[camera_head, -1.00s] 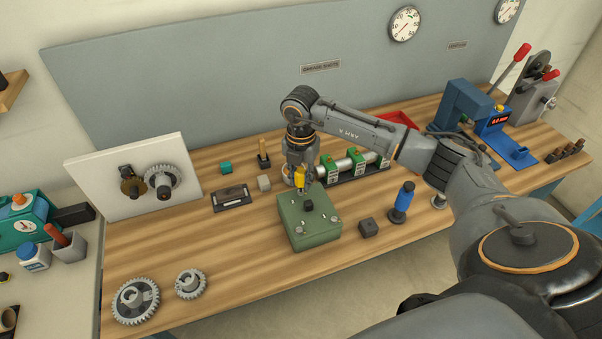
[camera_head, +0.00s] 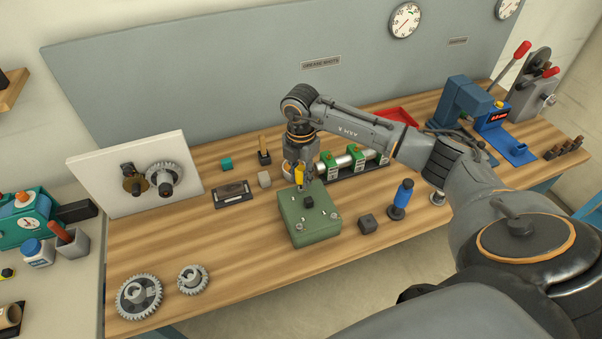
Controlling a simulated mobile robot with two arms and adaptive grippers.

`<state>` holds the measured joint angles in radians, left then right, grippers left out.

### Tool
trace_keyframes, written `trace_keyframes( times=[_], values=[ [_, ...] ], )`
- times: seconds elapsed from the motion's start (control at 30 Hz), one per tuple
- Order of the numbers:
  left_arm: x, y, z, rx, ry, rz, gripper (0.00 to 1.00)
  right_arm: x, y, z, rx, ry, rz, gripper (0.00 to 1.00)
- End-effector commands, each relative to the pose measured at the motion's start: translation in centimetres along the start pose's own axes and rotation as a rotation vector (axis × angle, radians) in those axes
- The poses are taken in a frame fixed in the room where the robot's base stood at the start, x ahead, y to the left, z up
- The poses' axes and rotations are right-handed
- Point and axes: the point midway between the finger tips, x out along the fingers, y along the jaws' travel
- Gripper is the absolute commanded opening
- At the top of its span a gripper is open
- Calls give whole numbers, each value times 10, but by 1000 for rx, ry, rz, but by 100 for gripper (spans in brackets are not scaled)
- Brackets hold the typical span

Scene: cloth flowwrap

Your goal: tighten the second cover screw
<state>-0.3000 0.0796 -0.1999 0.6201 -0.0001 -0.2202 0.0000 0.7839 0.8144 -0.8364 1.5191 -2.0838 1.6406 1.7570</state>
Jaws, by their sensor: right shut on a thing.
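A green gearbox housing with a flat cover (camera_head: 315,229) sits on the wooden bench near the middle. A black knob (camera_head: 308,201) stands on the cover, and small light screw heads (camera_head: 334,216) show near its corners. My right gripper (camera_head: 298,182) reaches down over the cover's back left part. It is shut on a yellow-handled tool (camera_head: 298,176), held roughly upright. The tool's lower end is at or just above the cover; I cannot tell whether it touches a screw. My left gripper is out of view.
A dark block (camera_head: 367,223) and a blue-handled tool in a stand (camera_head: 401,199) are right of the housing. A rack with a shaft and green blocks (camera_head: 345,162) stands behind it. Two gears (camera_head: 139,297) lie at the front left.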

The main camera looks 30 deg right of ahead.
Motion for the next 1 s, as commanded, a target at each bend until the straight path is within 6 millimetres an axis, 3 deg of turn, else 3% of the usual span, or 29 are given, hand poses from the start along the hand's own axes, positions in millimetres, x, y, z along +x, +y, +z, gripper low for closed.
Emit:
trace_keyframes(
  times=[1.0],
  values=[
    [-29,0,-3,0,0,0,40,-43,1,1,1,-1,5,0]
  ],
)
